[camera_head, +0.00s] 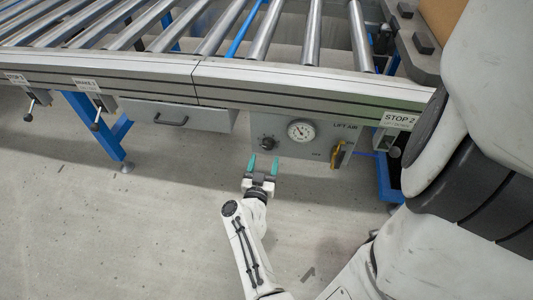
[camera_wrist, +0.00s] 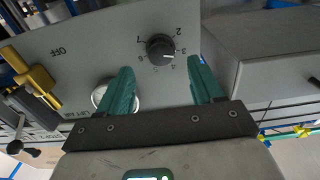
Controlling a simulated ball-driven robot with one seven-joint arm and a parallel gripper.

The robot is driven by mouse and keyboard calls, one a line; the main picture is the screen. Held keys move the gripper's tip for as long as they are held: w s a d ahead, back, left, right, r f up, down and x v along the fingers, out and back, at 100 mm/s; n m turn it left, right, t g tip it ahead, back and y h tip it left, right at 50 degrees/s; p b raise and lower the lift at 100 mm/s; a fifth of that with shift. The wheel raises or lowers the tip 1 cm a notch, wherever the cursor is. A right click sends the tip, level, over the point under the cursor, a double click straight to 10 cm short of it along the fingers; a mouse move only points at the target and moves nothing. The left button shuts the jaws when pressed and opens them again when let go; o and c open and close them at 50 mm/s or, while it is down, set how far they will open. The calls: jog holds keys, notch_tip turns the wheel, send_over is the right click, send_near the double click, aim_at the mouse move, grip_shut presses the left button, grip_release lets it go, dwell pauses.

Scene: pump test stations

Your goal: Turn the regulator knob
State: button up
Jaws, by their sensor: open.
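The regulator knob (camera_head: 267,142) is a small black dial on the grey LIFT AIR panel (camera_head: 285,152) under the conveyor. In the wrist view the knob (camera_wrist: 160,49) appears with numbers around it; its white mark points right, near the 3 and 4. My gripper (camera_head: 263,164) is open and empty, just in front of and slightly below the knob in the head view. In the wrist view its two green fingers (camera_wrist: 161,66) are spread wide, with the knob between their tips, seemingly still apart from it. The left finger partly hides the pressure gauge (camera_wrist: 103,96).
Beside the knob are the round gauge (camera_head: 301,130) and a yellow valve lever (camera_head: 338,155). A drawer box with a handle (camera_head: 171,122) is to the left in the head view. The conveyor rail (camera_head: 240,86) runs above. The floor (camera_head: 150,220) in front is clear.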

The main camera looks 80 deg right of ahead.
aim_at(267, 148)
jog(key=shift+w+d+b, duration=0.15)
jog(key=shift+d+b, duration=0.15)
jog(key=shift+d, duration=1)
jog(key=shift+w+d+b, duration=0.1)
jog(key=shift+d+b, duration=0.2)
jog(key=shift+d, duration=1)
jog(key=c, duration=1.1)
